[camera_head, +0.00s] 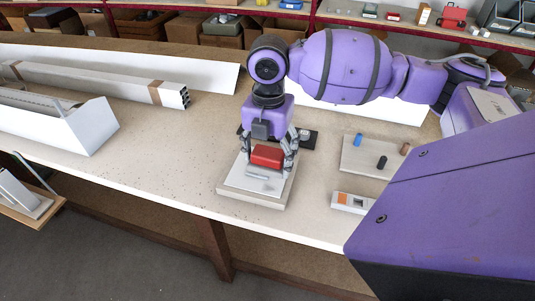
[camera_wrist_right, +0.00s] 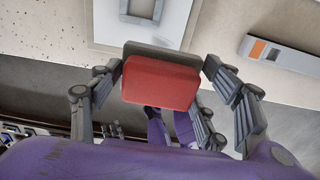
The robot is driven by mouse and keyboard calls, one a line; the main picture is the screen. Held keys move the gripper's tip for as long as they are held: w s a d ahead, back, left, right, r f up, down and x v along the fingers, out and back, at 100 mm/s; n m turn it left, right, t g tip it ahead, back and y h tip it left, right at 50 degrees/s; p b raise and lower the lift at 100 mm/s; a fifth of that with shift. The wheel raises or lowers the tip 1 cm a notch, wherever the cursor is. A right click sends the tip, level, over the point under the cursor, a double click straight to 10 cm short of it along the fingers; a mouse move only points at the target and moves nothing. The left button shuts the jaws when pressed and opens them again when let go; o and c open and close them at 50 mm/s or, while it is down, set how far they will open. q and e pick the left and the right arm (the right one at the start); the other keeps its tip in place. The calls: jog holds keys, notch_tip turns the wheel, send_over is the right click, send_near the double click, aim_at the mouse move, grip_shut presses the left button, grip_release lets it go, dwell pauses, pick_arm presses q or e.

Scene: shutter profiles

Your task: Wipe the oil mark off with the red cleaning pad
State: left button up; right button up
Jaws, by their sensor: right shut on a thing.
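The red cleaning pad (camera_head: 267,156) is held between the fingers of my right gripper (camera_head: 268,150), which is shut on it. In the right wrist view the pad (camera_wrist_right: 160,84) sits between the fingertips, with a dark grey layer along its far side. In the head view the pad is over a white plate (camera_head: 238,180) with a grey raised piece (camera_head: 264,173) in front of it. I cannot tell whether the pad touches the plate. I can make out no oil mark; the pad and gripper cover part of the plate. My left gripper is not in view.
The plate lies on a pale board (camera_head: 247,201) near the table's front edge. To the right are a white-and-orange device (camera_head: 352,202) and a tray (camera_head: 358,166) with small blue, black and brown pieces. White profiles (camera_head: 85,82) lie at the left.

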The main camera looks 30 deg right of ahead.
dwell(0.3)
jog(key=shift+r+p, duration=0.2)
jog(key=shift+p, duration=0.1)
notch_tip(320, 180, down, 4)
jog(key=shift+r+b, duration=0.1)
jog(key=shift+b, duration=0.35)
jog(key=shift+f+b, duration=0.3)
jog(key=shift+f, duration=2.25)
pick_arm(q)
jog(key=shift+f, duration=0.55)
pick_arm(e)
jog(key=shift+f, duration=0.35)
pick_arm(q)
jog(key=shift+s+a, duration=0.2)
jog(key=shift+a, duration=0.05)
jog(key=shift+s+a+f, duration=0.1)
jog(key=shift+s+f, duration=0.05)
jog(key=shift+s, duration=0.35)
pick_arm(e)
jog(key=shift+f, duration=0.1)
